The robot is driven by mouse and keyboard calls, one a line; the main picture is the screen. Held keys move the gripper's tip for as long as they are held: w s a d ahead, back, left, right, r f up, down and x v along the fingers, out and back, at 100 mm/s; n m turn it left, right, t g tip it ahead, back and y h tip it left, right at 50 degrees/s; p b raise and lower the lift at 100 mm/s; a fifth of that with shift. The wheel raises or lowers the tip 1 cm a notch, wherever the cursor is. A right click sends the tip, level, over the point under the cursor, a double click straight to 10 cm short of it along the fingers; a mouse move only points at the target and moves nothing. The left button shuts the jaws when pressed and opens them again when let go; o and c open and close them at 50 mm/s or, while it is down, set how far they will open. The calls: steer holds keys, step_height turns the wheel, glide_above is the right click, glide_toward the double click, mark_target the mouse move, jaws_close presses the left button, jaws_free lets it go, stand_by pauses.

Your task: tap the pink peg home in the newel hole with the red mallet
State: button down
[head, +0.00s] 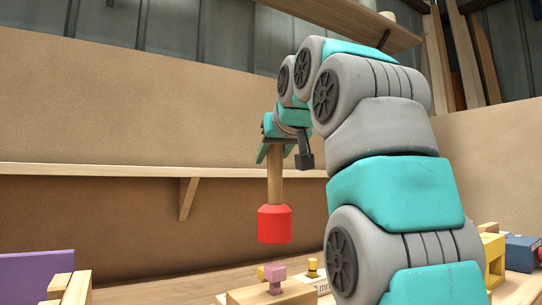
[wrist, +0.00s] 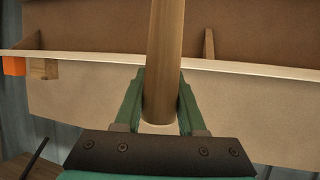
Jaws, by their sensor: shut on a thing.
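The red mallet (head: 274,224) hangs head down from my gripper (head: 275,147) in the head view. My gripper is shut on its wooden handle, which also shows between the green fingers in the wrist view (wrist: 163,65). The pink peg (head: 274,277) stands upright in a light wooden block (head: 272,294) below. The mallet head is above the peg and apart from it. The newel hole itself is hidden by the peg and block. The mallet head is not in the wrist view.
A yellow peg-like piece (head: 313,268) stands just right of the pink peg. A purple panel (head: 37,275) and wooden blocks (head: 70,290) are at left. Yellow and blue boxes (head: 521,252) are at right. A long shelf edge (head: 120,169) runs along the back wall.

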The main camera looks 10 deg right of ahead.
mark_target(271, 193)
step_height(271, 193, down, 5)
steer(key=b, duration=0.4)
steer(key=shift+f, duration=0.1)
step_height(271, 193, up, 5)
steer(key=p, duration=0.4)
steer(key=shift+f, duration=0.3)
step_height(271, 193, down, 5)
steer(key=b, duration=0.4)
steer(key=shift+f+b, duration=0.2)
steer(key=shift+b, duration=0.1)
step_height(271, 193, up, 5)
steer(key=p, duration=0.4)
steer(key=shift+p, duration=0.35)
step_height(271, 193, down, 6)
steer(key=b, duration=0.5)
steer(key=shift+f, duration=0.2)
step_height(271, 193, up, 5)
steer(key=p, duration=0.4)
steer(key=shift+r+p, duration=0.1)
steer(key=shift+p, duration=0.2)
steer(key=shift+r, duration=0.15)
